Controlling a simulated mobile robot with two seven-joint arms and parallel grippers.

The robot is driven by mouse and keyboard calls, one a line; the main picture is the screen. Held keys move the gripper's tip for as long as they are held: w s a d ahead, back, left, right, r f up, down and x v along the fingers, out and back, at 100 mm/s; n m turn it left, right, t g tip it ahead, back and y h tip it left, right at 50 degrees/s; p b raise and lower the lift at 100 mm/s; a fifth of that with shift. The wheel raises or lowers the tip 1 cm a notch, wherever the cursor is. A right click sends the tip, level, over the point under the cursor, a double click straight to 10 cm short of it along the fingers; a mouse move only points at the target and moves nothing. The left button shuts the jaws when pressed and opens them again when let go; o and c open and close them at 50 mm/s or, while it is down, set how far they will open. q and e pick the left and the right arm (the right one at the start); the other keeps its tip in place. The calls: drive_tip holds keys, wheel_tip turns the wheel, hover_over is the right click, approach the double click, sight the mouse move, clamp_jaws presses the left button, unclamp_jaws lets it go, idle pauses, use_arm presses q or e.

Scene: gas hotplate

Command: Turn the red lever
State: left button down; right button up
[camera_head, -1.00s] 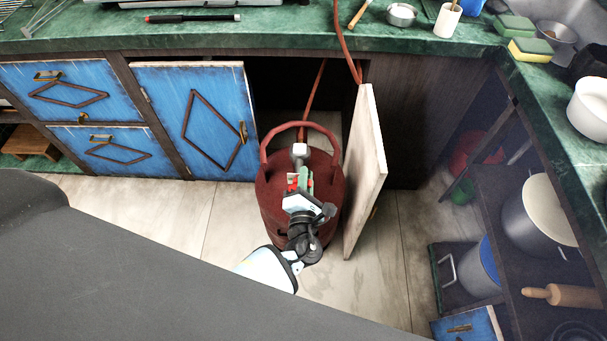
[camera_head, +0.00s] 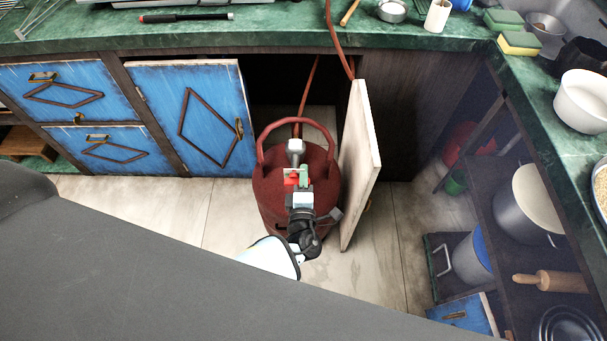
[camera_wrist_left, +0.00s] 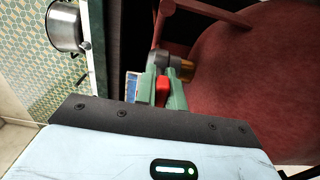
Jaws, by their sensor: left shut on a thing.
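The dark red gas cylinder (camera_head: 272,195) stands upright on the floor in front of the open cupboard, and fills the right of the left wrist view (camera_wrist_left: 245,75). Its grey valve head (camera_head: 295,147) sits at the top inside the ring handle. The red lever (camera_head: 290,181) is just below the valve head, and shows between green fingers in the left wrist view (camera_wrist_left: 162,90). My left gripper (camera_head: 300,178) reaches in over the cylinder and is shut on the lever. Its fingers partly hide the lever. My right gripper is not in view.
An open cupboard door (camera_head: 360,165) stands close right of the cylinder. A closed blue door (camera_head: 190,120) is on the left. The red hose (camera_head: 306,95) rises behind the valve. The green counter (camera_head: 250,35) overhangs at the back. A shelf with pots (camera_head: 525,205) is at right.

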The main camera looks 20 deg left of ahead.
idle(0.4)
use_arm(q)
drive_tip(key=c, duration=1.6)
unclamp_jaws()
drive_tip(key=shift+o, duration=0.6)
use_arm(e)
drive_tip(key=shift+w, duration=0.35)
use_arm(q)
drive_tip(key=shift+s+d, duration=0.1)
drive_tip(key=shift+s, duration=0.25)
drive_tip(key=p+v, duration=0.1)
drive_tip(key=v, duration=0.6)
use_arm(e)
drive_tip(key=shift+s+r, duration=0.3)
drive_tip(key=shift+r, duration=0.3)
